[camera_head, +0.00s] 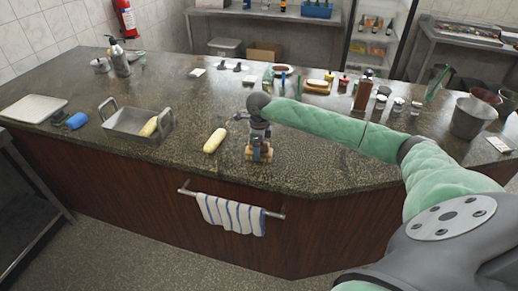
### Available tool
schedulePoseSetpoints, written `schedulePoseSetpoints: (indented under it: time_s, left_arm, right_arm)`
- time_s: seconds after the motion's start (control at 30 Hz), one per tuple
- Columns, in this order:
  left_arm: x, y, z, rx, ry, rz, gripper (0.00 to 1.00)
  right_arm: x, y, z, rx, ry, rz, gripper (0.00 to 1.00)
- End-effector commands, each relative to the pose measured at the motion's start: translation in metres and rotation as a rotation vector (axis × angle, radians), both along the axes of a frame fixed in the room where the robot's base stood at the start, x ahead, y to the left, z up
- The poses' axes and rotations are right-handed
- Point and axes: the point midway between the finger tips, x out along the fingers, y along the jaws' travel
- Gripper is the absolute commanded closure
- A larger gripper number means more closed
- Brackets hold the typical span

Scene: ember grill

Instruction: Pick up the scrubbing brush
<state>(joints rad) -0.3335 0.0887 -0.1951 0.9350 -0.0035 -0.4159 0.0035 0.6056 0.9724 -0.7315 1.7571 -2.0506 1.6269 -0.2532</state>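A small light-brown wooden item (250,154), which looks like the scrubbing brush, sits at the front of the dark stone counter near its edge. My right arm reaches in from the right, and its gripper (259,152) points down right at this item. The fingers overlap the brush and hide part of it. I cannot tell whether they are closed on it or only around it. The brush appears to be at counter level. My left gripper is not in view.
A yellow corn-like piece (215,140) lies left of the gripper. A metal pan (120,132) holds another. A white tray (33,108) and blue roll (77,121) lie farther left. Bottles and bowls crowd the back right. A striped towel (232,214) hangs on the front rail.

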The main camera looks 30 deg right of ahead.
Motion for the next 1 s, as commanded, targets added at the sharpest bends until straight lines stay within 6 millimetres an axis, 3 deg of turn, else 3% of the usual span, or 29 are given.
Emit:
schedulePoseSetpoints:
  time_s: [0.3,0.6,1.0]
  left_arm:
    - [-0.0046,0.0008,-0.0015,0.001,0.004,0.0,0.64]
    - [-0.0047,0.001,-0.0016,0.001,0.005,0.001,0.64]
    - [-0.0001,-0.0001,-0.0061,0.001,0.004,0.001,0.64]
  right_arm:
    - [-0.0001,0.0003,-0.0039,0.0,0.0,0.001,0.29]
    - [-0.0001,0.0002,-0.0034,0.0,0.0,0.0,0.81]
    - [0.0006,-0.0003,0.0025,-0.001,-0.002,0.0,0.81]
